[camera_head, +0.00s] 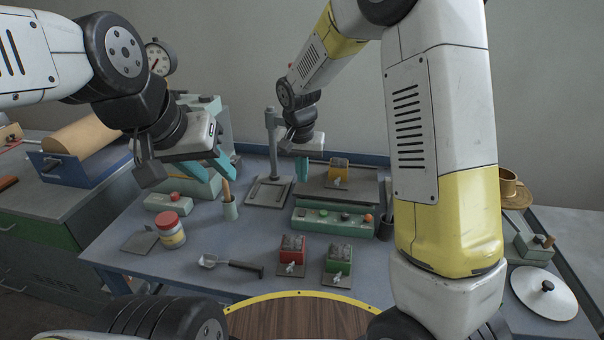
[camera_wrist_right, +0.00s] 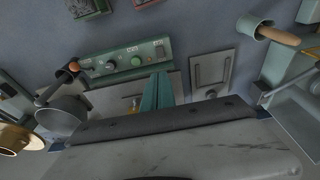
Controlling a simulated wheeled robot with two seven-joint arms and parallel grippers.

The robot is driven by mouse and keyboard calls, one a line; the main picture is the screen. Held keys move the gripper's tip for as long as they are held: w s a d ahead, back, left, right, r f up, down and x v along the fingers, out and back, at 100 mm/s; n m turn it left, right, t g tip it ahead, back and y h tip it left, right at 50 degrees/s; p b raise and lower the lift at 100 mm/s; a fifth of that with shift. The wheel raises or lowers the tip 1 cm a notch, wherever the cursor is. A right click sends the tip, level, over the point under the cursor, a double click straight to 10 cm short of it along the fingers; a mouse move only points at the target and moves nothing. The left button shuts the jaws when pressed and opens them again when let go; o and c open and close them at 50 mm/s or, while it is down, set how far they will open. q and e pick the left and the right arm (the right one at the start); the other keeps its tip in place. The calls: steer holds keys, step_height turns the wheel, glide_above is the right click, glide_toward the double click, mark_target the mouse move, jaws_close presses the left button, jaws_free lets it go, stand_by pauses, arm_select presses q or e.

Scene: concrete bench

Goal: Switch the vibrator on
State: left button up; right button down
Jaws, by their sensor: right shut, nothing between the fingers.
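The vibrator is a pale green box (camera_head: 333,222) with a dark flat plate (camera_head: 345,187) on top, at the back middle of the bench. Its front panel carries a green button and dark knobs; the panel (camera_wrist_right: 125,62) also shows in the right wrist view. A yellow mould (camera_head: 338,172) sits on the plate. My right gripper (camera_head: 302,170) is shut and empty, above the left part of the plate. In the right wrist view its teal fingers (camera_wrist_right: 158,90) overlap the vibrator's edge; contact cannot be told. My left gripper (camera_head: 212,170) is open and empty, high over the left side.
A red mould (camera_head: 291,254) and a green mould (camera_head: 338,263) stand in front of the vibrator. A metal stand (camera_head: 270,150) rises left of it. A red-lidded jar (camera_head: 170,229), a scoop (camera_head: 232,264) and a cup with a wooden handle (camera_head: 230,209) are further left.

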mark_target(304, 210)
steer(key=f, duration=0.4)
steer(key=w+f, duration=0.1)
steer(key=f, duration=0.3)
steer(key=w+f, duration=0.1)
steer(key=f, duration=0.3)
steer(key=shift+w+d+f, duration=0.15)
steer(key=shift+d, duration=0.1)
steer(key=shift+w+f, duration=0.15)
steer(key=shift+f, duration=0.05)
steer(key=shift+g, duration=0.3)
steer(key=shift+s, duration=0.2)
steer(key=shift+s+a+r, duration=0.1)
steer(key=shift+s, duration=0.6)
steer(key=shift+r, duration=0.1)
